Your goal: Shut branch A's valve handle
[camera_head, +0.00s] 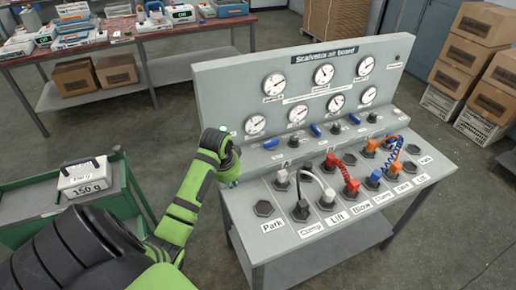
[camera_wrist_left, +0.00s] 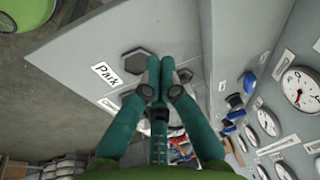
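The grey air board (camera_head: 206,88) has a row of blue valve handles along its foot, below the gauges. The leftmost handle (camera_head: 270,144) stands above a small label that seems to read A, and lies roughly along the board. My left gripper (camera_head: 229,178) is at the board's left end, left of that handle and apart from it. In the left wrist view, my left gripper's (camera_wrist_left: 160,62) teal fingers are together with nothing seen between them, above the panel beside the Park socket. The nearest blue handle (camera_wrist_left: 247,84) is to their right. My right gripper is not in view.
Hoses with white, red, orange and blue plugs (camera_head: 350,186) rise from the front panel (camera_head: 281,252), right of the Park socket (camera_head: 263,208). A green cart (camera_head: 28,190) with a 150 g weight (camera_head: 86,177) stands at left. Boxes (camera_head: 465,67) are stacked at right.

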